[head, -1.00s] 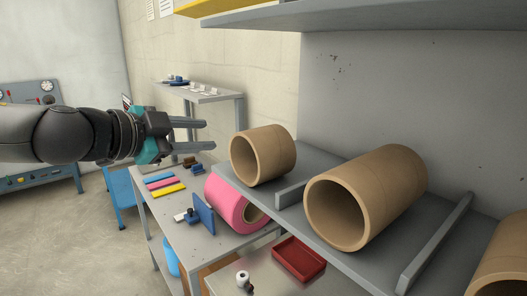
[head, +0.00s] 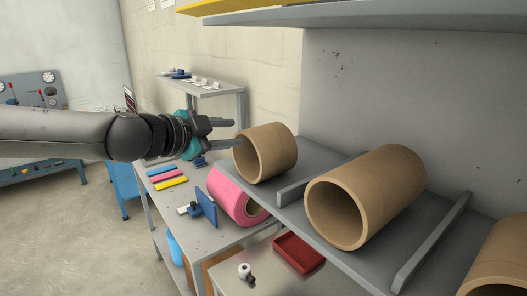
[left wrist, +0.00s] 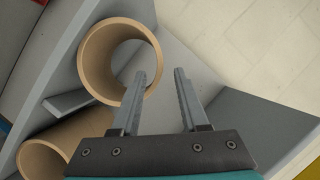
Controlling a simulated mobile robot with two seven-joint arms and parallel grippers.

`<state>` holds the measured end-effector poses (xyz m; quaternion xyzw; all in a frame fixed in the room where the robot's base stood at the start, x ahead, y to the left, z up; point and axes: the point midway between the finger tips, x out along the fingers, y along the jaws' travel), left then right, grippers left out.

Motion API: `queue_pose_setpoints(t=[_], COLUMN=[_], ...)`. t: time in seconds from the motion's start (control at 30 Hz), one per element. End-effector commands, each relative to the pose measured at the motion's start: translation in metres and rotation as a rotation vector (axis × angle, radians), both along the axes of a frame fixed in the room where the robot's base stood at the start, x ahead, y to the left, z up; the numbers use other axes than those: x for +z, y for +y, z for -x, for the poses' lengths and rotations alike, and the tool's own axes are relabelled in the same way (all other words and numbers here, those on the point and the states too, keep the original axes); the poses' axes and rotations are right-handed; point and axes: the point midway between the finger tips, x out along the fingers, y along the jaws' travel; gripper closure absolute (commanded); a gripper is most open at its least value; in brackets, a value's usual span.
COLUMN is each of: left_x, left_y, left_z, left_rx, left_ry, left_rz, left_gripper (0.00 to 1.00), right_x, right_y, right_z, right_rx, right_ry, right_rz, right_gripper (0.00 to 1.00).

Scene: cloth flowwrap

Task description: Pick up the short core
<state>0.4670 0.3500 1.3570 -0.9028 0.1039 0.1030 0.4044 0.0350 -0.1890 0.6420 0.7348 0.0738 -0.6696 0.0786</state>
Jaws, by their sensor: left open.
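The short core (head: 268,152) is a brown cardboard tube lying on its side at the left end of the grey shelf. In the left wrist view its round end (left wrist: 91,70) shows at upper left. My left gripper (head: 235,132) is open and empty, with its fingertips close to the core's open end. In the left wrist view one finger of my left gripper (left wrist: 160,73) overlaps the core's rim and the other is to the right of it. I cannot tell whether it touches. My right gripper is not in view.
A longer brown core (head: 365,195) lies to the right, beyond a low grey divider (head: 293,191) on the shelf. Another core (head: 503,262) shows at lower right. Below are a pink roll (head: 232,194) and a red tray (head: 298,252). An upper shelf (head: 350,17) hangs above.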

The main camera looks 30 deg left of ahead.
Motion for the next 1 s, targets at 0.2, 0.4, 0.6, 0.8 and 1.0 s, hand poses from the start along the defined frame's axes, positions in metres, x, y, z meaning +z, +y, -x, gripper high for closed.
queue_pose_setpoints(t=[0.2, 0.4, 0.6, 0.8, 1.0], left_x=[-0.005, -0.008, -0.011, -0.013, -0.013], left_y=[-0.001, -0.001, -0.001, -0.002, -0.004], left_z=[-0.011, -0.020, -0.029, -0.038, -0.043], left_rx=[0.000, 0.004, 0.005, 0.004, 0.002], left_ry=[0.004, 0.003, 0.003, 0.003, 0.002], left_rz=[0.002, 0.003, -0.002, 0.000, 0.001], left_gripper=[0.56, 0.56, 0.56, 0.56, 0.56], right_x=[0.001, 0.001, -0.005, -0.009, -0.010], right_y=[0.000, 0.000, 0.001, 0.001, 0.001], right_z=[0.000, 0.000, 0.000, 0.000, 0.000], right_rx=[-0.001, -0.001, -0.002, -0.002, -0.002], right_ry=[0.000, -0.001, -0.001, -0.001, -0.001], right_rz=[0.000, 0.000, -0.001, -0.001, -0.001], right_gripper=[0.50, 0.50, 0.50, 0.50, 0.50])
